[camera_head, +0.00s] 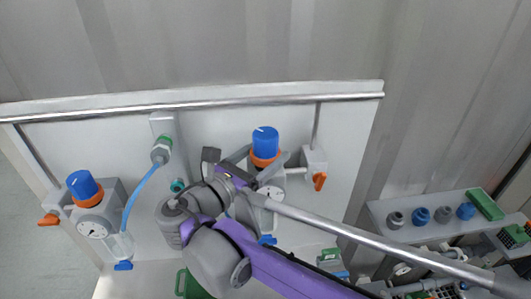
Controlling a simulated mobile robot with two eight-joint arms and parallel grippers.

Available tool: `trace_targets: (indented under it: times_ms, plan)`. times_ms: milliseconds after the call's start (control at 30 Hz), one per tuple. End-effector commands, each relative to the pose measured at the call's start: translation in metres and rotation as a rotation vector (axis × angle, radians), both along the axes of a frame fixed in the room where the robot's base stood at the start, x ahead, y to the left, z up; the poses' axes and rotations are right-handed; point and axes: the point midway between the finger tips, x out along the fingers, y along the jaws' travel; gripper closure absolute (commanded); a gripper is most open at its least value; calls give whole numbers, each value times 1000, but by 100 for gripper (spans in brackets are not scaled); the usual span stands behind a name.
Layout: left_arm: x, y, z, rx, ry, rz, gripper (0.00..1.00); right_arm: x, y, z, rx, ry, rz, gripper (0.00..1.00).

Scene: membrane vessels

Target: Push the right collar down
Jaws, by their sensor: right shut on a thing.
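The right orange collar (264,160) sits around the base of the right blue knob (265,140), above a round gauge (271,192) on the right vessel. My right gripper (252,160) reaches in from the lower right and has its fingers at the collar's left side, shut on it. My right wrist and forearm hide much of the right vessel's body. The left vessel has its own blue knob (82,184) and orange collar (87,200). My left gripper is not in view.
A white panel (100,150) with a metal rail (200,105) stands behind the vessels. A blue hose (137,197) hangs from a green-banded fitting (163,147). An orange-handled valve (319,181) is close on the right. A shelf (400,236) with blue and grey caps is farther right.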

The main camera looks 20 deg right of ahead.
Motion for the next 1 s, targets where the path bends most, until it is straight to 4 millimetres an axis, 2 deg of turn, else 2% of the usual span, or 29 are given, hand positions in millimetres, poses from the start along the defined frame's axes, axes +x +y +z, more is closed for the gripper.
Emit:
trace_targets:
  times_ms: [33,100,267,433,667,700,800,1000]
  plan:
    - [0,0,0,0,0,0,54,0,0,0,0,0,0,90]
    - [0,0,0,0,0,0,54,0,0,0,0,0,0,100]
    - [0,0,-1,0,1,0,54,0,0,-1,0,0,0,100]
    - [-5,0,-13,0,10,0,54,0,0,-17,1,3,0,100]
    - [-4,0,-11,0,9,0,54,-1,0,-16,5,3,-1,100]
    - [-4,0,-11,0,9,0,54,-1,0,-16,5,3,-1,13]
    - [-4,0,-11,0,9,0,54,0,0,-16,3,2,-1,0]
    - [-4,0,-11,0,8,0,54,0,0,-15,2,1,0,0]
